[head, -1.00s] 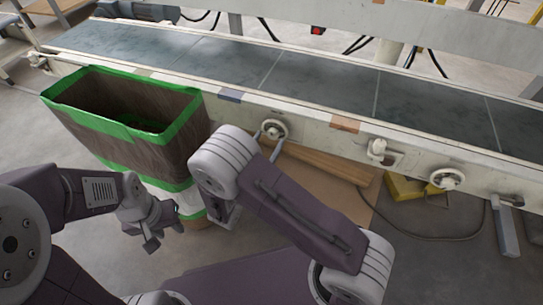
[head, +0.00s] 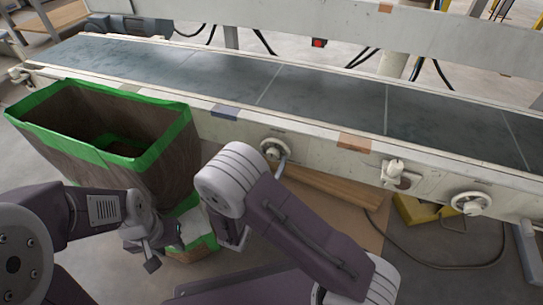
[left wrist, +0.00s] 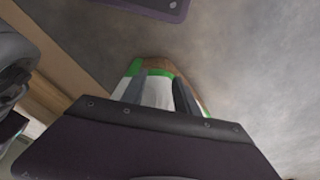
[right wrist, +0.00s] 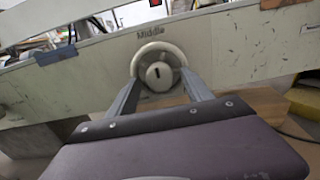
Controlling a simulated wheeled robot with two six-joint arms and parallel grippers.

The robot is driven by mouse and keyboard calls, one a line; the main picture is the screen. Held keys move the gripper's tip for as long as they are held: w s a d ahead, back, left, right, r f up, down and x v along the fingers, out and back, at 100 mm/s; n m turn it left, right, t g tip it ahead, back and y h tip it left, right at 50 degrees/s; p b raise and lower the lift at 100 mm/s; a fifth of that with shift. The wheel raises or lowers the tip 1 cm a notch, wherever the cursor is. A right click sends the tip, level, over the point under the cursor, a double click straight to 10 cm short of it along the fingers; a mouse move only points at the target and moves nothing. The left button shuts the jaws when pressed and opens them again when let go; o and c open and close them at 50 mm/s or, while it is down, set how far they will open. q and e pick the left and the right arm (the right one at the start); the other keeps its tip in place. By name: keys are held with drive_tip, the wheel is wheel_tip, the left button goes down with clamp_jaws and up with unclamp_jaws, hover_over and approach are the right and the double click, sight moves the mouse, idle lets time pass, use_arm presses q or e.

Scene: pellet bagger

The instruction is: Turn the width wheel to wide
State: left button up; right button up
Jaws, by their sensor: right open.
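A pale handwheel (head: 274,149) sits on the side of the conveyor frame. In the right wrist view, the wheel (right wrist: 158,66) has a dark slot at its hub and the word "Middle" above it. My right gripper (right wrist: 163,86) is open, its fingers on either side of the wheel's lower part; contact cannot be told. In the head view my right arm hides most of this gripper; one grey finger (head: 283,166) shows below the wheel. My left gripper (head: 150,258) is low at the left, before a pale, green-trimmed object. In the left wrist view its fingers (left wrist: 157,92) look apart.
The conveyor belt (head: 325,98) runs across the back. A brown bin with green edges (head: 160,160) stands left of the wheel. To the right are a knob (head: 395,172), a second handwheel (head: 472,204) and a yellow block (head: 415,211). A cable lies on the floor.

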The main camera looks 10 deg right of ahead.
clamp_jaws()
drive_tip(key=shift+r+n+p, duration=0.2)
drive_tip(key=shift+n+p, duration=0.1)
drive_tip(key=shift+p, duration=0.4)
drive_tip(key=n+p, duration=0.7)
drive_tip(key=p, duration=0.3)
drive_tip(key=shift+s+r, duration=0.1)
drive_tip(key=shift+r, duration=0.05)
drive_tip(key=n+p, duration=0.3)
drive_tip(key=n, duration=0.1)
drive_tip(key=shift+d, duration=0.1)
drive_tip(key=n+p, duration=0.1)
drive_tip(key=n, duration=0.2)
drive_tip(key=shift+n+p, duration=0.3)
drive_tip(key=shift+p, duration=0.1)
drive_tip(key=n+p, duration=0.1)
drive_tip(key=n, duration=0.3)
drive_tip(key=n+p, duration=0.1)
drive_tip(key=n, duration=0.4)
drive_tip(key=shift+n, duration=0.4)
drive_tip(key=n, duration=0.4)
drive_tip(key=shift+n, duration=0.4)
